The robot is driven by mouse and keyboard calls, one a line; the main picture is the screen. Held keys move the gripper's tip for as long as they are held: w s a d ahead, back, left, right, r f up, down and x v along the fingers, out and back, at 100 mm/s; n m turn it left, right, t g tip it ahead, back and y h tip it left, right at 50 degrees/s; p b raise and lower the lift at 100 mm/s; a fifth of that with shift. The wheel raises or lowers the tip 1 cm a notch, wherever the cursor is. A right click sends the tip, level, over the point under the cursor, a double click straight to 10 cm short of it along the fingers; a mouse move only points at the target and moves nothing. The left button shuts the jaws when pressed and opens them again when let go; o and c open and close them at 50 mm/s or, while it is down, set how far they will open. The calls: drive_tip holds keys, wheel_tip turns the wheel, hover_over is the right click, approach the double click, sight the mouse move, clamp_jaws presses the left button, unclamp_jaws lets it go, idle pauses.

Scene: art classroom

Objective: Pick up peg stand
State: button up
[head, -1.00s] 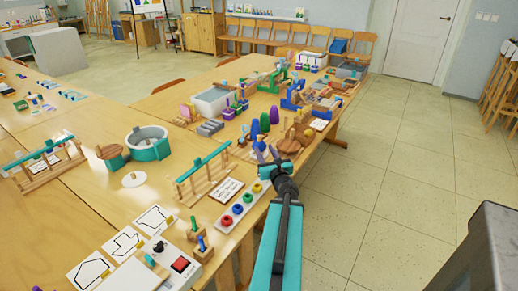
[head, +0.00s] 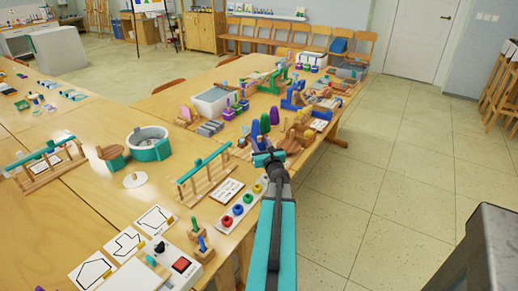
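My gripper (head: 264,150) is in the head view near the table's right edge, pointing away toward the crowded middle of the table. Its fingers are small and partly hidden by its teal wrist, so I cannot tell if they are open. Which item is the peg stand is not certain. Small wooden blocks with a green and a blue upright peg (head: 199,242) stand in the near part, left of my arm. Pegs with purple and green pieces (head: 237,106) stand farther back, beside a grey-white bin.
A white tray with coloured knobs (head: 239,208) lies just left of my arm. A wooden rack with a teal bar (head: 203,168) stands beyond it. Purple and green cones (head: 265,123) and wooden pieces crowd the table ahead. The floor (head: 400,190) at right is clear.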

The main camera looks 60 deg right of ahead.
sight(260, 141)
idle(0.4)
drive_tip(key=shift+r+p+x, duration=0.1)
drive_tip(key=shift+p+x, duration=0.25)
drive_tip(key=shift+x, duration=0.4)
drive_tip(key=shift+r+p+x, duration=0.15)
drive_tip(key=shift+p+x, duration=0.2)
drive_tip(key=shift+x, duration=0.4)
drive_tip(key=shift+p+x, duration=0.35)
drive_tip(key=shift+x, duration=0.8)
drive_tip(key=shift+c, duration=0.2)
clamp_jaws()
